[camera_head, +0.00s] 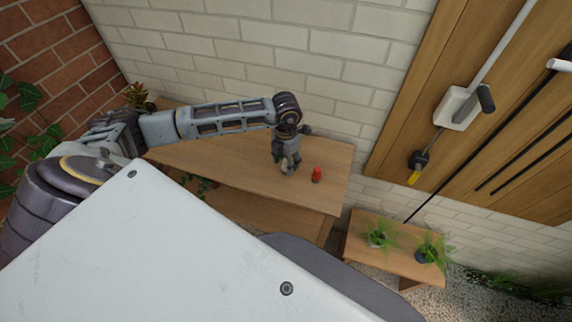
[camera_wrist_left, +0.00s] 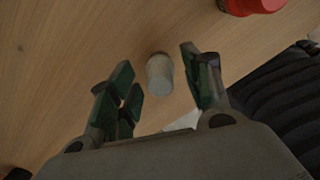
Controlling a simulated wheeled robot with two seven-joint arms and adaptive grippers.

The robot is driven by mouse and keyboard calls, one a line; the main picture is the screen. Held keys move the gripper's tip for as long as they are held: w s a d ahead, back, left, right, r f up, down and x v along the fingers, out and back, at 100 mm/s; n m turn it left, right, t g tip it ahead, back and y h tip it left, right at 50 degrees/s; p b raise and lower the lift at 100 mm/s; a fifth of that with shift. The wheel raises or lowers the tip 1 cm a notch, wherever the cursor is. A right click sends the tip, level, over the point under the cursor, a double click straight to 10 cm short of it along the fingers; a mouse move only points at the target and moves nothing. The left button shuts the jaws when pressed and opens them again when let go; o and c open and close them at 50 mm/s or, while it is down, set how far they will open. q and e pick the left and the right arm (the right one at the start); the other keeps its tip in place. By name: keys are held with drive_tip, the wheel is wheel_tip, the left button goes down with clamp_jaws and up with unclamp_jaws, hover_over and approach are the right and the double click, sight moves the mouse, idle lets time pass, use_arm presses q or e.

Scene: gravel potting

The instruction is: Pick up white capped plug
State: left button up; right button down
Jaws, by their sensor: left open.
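The white capped plug (camera_wrist_left: 160,74) is a small pale cylinder on the wooden table, seen in the left wrist view ahead of and between my left gripper's fingers. My left gripper (camera_wrist_left: 158,88) is open, its green-padded fingers spread to either side, and I see no contact with the plug. In the head view my left gripper (camera_head: 289,165) points down over the table (camera_head: 235,170). The plug is hard to make out there, close to the fingertips. My right gripper is not in view.
A red object (camera_head: 317,174) stands on the table just right of my left gripper; it also shows at the top of the left wrist view (camera_wrist_left: 250,5). A brick wall (camera_head: 330,60) rises behind. A lower bench (camera_head: 395,258) with potted plants is at the right.

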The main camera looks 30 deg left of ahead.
use_arm(q)
drive_tip(key=c, duration=1)
drive_tip(key=shift+r, duration=0.15)
drive_tip(key=shift+c, duration=0.2)
wheel_tip(320, 180, up, 9)
drive_tip(key=shift+f+b, duration=0.2)
drive_tip(key=shift+b, duration=0.6)
drive_tip(key=shift+r, duration=0.6)
